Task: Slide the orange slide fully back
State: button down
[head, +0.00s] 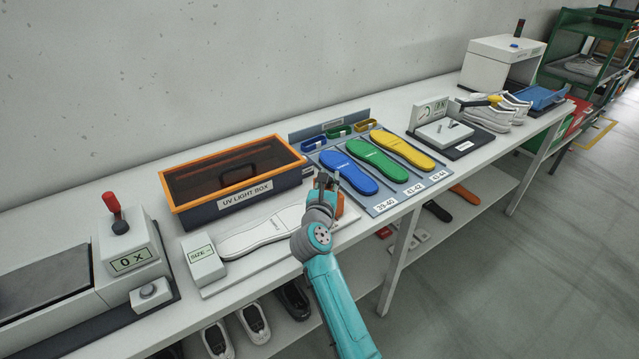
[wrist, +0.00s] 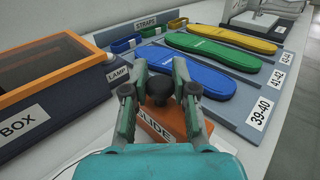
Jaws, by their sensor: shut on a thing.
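The orange slide (wrist: 168,138), a block lettered "SLIDE" with a dark round knob (wrist: 158,90) on top, sits under my gripper in the wrist view. My gripper (wrist: 157,88) is shut on the knob, one finger on each side. In the head view my gripper (head: 325,182) is at the right end of the white foot-shaped measuring board (head: 262,236), and it hides most of the orange slide (head: 339,206). The size display (head: 203,264) stands at the board's left end; its number is too small to read.
The UV light box (head: 240,196) with an orange-rimmed lid stands behind the board. The insole tray (head: 393,203) with blue, green and yellow insoles is close on the right. A counter with a red-knobbed lever (head: 114,212) stands at left. The bench's front edge is near.

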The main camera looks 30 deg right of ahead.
jog(key=shift+d, duration=1.45)
jog(key=c, duration=1)
grip_release()
jog(key=shift+d, duration=0.15)
jog(key=shift+o, duration=0.2)
jog(key=v, duration=1.2)
